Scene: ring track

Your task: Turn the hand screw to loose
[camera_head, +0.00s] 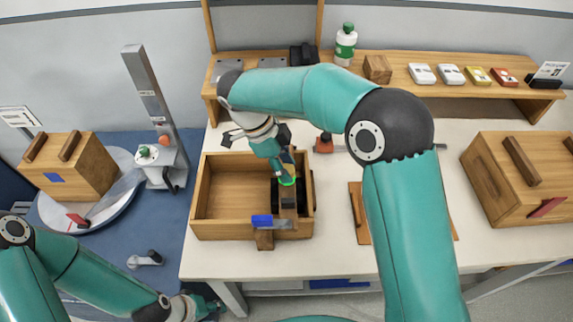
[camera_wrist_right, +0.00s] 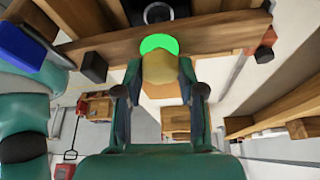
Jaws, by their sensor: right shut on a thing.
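The hand screw shows in the right wrist view as a tan knob with a bright green face (camera_wrist_right: 158,44). My right gripper (camera_wrist_right: 161,72) is shut on it, with one finger on each side. In the head view the screw's green part (camera_head: 287,181) shows at the right end of the open wooden box (camera_head: 225,236), by a dark fixture. My right gripper (camera_head: 279,172) reaches down to it from above, and my arm hides part of the area. My left gripper (camera_head: 205,305) is low at the left, away from the box; its fingers are too small to judge.
A blue-ended bar (camera_head: 270,221) lies across the box's front edge. A flat wooden board (camera_head: 356,212) lies right of the box, and a wooden case (camera_head: 490,195) stands further right. A shelf (camera_head: 455,88) with small items runs along the back. A grey post (camera_head: 150,95) stands left.

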